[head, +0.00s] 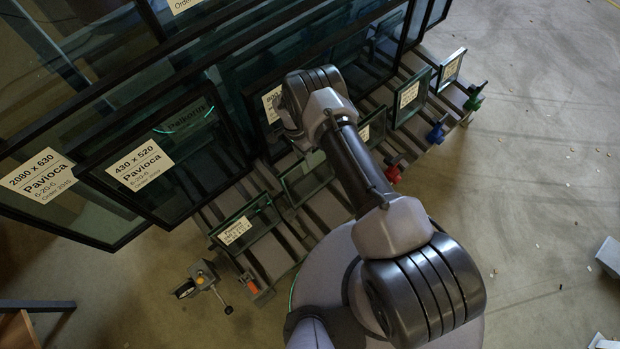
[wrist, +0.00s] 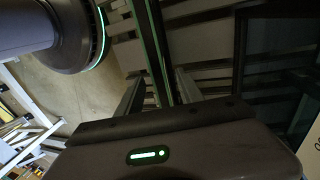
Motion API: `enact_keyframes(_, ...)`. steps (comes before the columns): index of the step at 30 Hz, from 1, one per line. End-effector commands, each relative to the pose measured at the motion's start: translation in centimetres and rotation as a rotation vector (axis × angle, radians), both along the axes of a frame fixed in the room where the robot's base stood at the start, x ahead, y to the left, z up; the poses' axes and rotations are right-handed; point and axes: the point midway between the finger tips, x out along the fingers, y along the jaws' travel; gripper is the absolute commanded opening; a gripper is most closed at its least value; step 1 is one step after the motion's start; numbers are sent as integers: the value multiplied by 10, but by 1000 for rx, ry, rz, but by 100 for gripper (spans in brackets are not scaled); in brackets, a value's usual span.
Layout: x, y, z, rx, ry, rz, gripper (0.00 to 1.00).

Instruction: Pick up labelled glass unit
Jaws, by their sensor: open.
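Several small dark-framed glass units with pale labels stand in a row along the front of the rack: a front-left one (head: 262,228), one beside my arm (head: 305,180), and two at right (head: 408,97) and (head: 451,70). Large labelled units, including a 430 x 520 one (head: 182,178), lean behind them. My gripper (wrist: 160,78) shows in the wrist view, open, its fingers on either side of a pane seen edge-on (wrist: 151,35). I cannot tell whether they touch it. Its label is not visible there. In the head view my arm hides the gripper.
Red (head: 393,171), blue (head: 436,132) and green (head: 475,96) clamps sit along the rack's right edge. The concrete floor (head: 540,170) at right is mostly clear.

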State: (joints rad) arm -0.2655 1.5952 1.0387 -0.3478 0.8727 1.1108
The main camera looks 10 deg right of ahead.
Motion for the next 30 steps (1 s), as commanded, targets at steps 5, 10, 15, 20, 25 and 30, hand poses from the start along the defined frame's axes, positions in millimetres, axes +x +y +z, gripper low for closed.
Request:
enact_keyframes(5, -5, -3, -24, 0, 1, 0, 44)
enact_keyframes(10, -5, -3, -22, 0, 1, 0, 36)
enact_keyframes(15, -5, -3, -22, 0, 1, 0, 2)
enact_keyframes(20, -5, -3, -22, 0, 1, 0, 0)
enact_keyframes(25, -5, -3, -22, 0, 1, 0, 0)
enact_keyframes(30, -5, -3, -22, 0, 1, 0, 0)
